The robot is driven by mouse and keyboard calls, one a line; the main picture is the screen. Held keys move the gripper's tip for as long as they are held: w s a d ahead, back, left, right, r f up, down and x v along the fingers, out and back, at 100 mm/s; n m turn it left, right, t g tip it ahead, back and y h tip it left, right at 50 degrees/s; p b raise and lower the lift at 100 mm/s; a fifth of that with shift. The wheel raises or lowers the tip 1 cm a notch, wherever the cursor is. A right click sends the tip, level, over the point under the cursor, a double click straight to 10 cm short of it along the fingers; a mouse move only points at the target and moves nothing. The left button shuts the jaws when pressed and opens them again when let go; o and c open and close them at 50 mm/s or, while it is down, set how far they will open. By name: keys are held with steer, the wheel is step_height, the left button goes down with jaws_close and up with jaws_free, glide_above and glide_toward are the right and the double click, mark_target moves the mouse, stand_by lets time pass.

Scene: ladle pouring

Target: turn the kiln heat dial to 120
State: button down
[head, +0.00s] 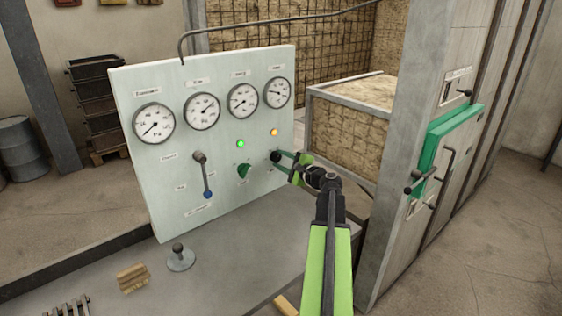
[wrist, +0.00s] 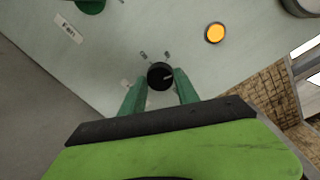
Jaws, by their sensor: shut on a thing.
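A small round black dial (wrist: 160,76) with a white pointer line is on the pale control panel (head: 120,85), below the lit orange lamp (head: 275,132). My gripper (wrist: 160,92) has its green fingers on either side of the dial and is shut on it. The pointer line is aimed toward the right finger in the wrist view. The dial also shows at the fingertips in the head view (head: 275,156), small and partly hidden. The marks around it are too small to read.
Left of the dial are a green knob (head: 243,171), a lit green lamp (head: 240,143) and a lever with a blue tip (head: 206,182). Several gauges line the panel's top. A green box (head: 450,140) is on the post at right. A metal knob (head: 180,257) and wooden block (head: 132,277) lie on the bench.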

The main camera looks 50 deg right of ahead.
steer(key=shift+f+m, duration=0.1)
steer(key=shift+m, duration=1)
steer(key=c, duration=0.9)
jaws_free()
steer(key=shift+s, duration=0.15)
steer(key=s+a+r, duration=0.1)
steer(key=s, duration=1.6)
steer(key=shift+a+p, duration=0.2)
steer(key=shift+p, duration=0.25)
